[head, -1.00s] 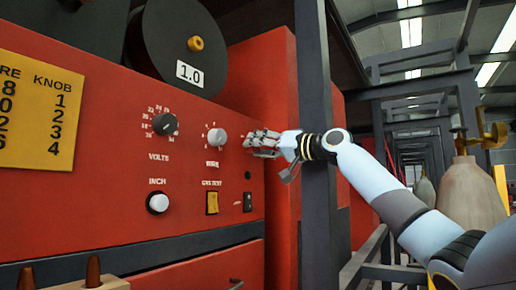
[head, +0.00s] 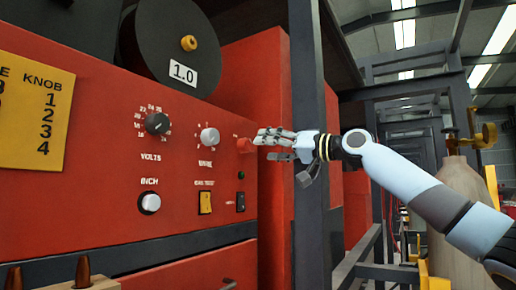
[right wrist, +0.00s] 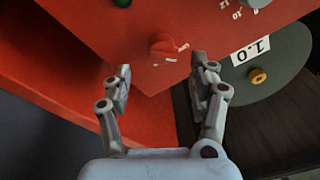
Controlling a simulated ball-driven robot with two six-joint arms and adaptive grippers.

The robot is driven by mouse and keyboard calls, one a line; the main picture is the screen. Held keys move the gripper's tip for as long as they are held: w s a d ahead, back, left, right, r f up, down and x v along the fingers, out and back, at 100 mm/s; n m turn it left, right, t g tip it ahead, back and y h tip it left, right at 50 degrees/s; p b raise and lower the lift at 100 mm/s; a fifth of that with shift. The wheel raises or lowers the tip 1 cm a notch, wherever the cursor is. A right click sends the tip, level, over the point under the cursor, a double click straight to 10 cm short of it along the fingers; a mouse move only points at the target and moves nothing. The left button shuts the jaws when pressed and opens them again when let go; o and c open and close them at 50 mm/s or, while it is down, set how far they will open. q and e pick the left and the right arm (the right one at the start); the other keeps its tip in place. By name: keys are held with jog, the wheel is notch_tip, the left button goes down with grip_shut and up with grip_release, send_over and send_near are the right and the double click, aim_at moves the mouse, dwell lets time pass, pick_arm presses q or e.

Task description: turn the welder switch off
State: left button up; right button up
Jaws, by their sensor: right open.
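The welder's red front panel (head: 100,190) fills the left of the head view. A red rotary knob, the likely welder switch (head: 244,145), sits near its right edge. In the right wrist view the red knob (right wrist: 163,45) has small white marks beside it, too small to read. My right gripper (head: 263,147) is open just right of the knob, fingers pointing at it. In the right wrist view the knob lies ahead of and between the open fingers (right wrist: 161,64), which do not appear to grip it. My left gripper is not in view.
The panel also carries a volts knob (head: 157,123), a wire knob (head: 209,137), a white inch button (head: 149,203), a yellow gas test switch (head: 205,202) and a dark green lamp (head: 241,175). A dark steel post (head: 307,220) stands close by my right wrist.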

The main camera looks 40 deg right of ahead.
jog(key=shift+v, duration=0.8)
